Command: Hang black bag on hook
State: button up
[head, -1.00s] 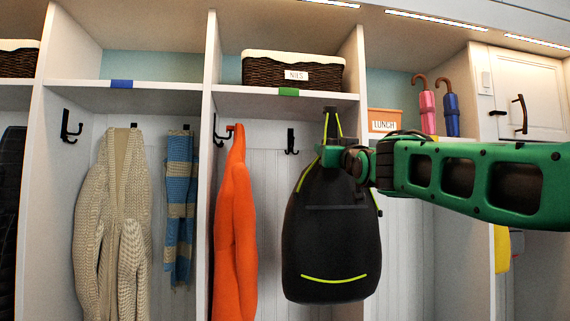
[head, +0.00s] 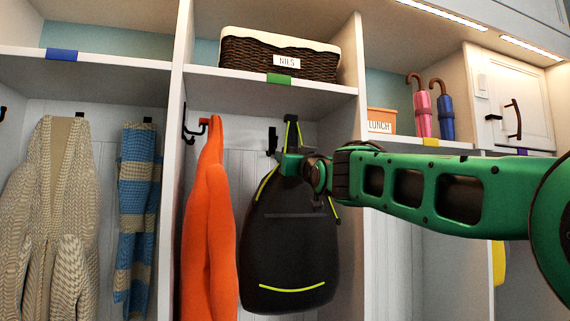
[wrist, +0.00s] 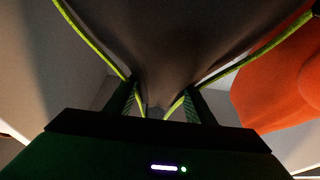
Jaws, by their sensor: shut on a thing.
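The black bag (head: 288,245) with lime trim hangs upright from my gripper (head: 290,160) in the head view. My gripper is shut on the straps near the bag's top. The straps also run between my gripper's fingers (wrist: 163,105) in the wrist view, with the bag's dark body (wrist: 165,40) filling the upper middle. A black hook (head: 272,140) on the back panel shows just left of the strap loop. I cannot tell whether the loop touches it; the hook's lower part is hidden behind the bag and gripper.
An orange garment (head: 208,235) hangs close left of the bag on a hook at the left divider. A white divider (head: 350,200) stands close on the right. A shelf with a wicker basket (head: 278,57) is above. A beige cardigan (head: 55,220) and blue scarf (head: 138,210) hang further left.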

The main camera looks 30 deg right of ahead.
jog(key=shift+w, duration=0.1)
dwell(0.4)
jog(key=shift+w+d, duration=0.2)
jog(key=shift+w, duration=0.55)
jog(key=shift+w+d, duration=0.2)
jog(key=shift+w, duration=0.5)
jog(key=w+d, duration=0.3)
jog(key=w, duration=0.8)
jog(key=shift+w+d, duration=0.15)
jog(key=shift+w, duration=0.2)
jog(key=shift+r, duration=0.2)
dwell(0.7)
jog(key=shift+f, duration=1.2)
dwell(1.0)
